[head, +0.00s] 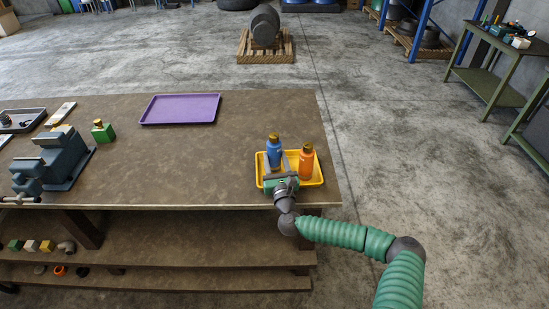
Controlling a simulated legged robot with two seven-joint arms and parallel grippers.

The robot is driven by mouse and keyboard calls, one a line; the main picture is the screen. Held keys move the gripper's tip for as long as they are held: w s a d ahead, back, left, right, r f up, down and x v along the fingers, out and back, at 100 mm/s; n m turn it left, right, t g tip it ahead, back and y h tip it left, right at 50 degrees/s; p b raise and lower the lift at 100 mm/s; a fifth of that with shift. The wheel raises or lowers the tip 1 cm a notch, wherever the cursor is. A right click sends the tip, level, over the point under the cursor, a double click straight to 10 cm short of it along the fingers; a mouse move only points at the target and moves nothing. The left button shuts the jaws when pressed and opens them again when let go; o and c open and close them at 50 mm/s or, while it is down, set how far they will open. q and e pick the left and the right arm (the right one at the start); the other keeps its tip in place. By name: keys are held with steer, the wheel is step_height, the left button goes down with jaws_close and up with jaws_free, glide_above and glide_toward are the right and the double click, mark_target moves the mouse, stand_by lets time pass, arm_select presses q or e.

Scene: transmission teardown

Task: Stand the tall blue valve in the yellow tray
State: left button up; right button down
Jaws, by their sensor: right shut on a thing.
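The tall blue valve (273,152) stands upright at the yellow tray (318,172), over its left part. It has a brass-coloured top. My right gripper (276,168) is shut on the blue valve from the front. Whether the valve's base touches the tray floor is hidden behind the gripper. An orange valve (306,162) with a brown top stands upright in the right part of the tray. My left gripper is not in view.
A purple tray (180,109) lies empty on the workbench (190,165). A vise (50,162) and a small green valve (103,131) stand at the left. The yellow tray is near the bench's right edge. The bench middle is clear.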

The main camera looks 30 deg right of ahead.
steer(key=shift+s+a+f, duration=0.1)
steer(key=shift+s+f, duration=0.15)
steer(key=shift+f, duration=0.1)
steer(key=shift+a, duration=0.25)
steer(key=shift+w, duration=0.2)
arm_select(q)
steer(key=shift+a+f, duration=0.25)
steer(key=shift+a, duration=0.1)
arm_select(e)
steer(key=shift+f, duration=0.1)
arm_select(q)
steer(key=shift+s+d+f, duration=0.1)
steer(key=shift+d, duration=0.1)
arm_select(e)
steer(key=shift+s+d+f, duration=0.1)
steer(key=shift+d, duration=0.2)
arm_select(q)
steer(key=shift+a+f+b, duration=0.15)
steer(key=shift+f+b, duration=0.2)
steer(key=shift+b, duration=0.15)
arm_select(e)
steer(key=shift+a+f, duration=0.2)
steer(key=shift+f, duration=0.05)
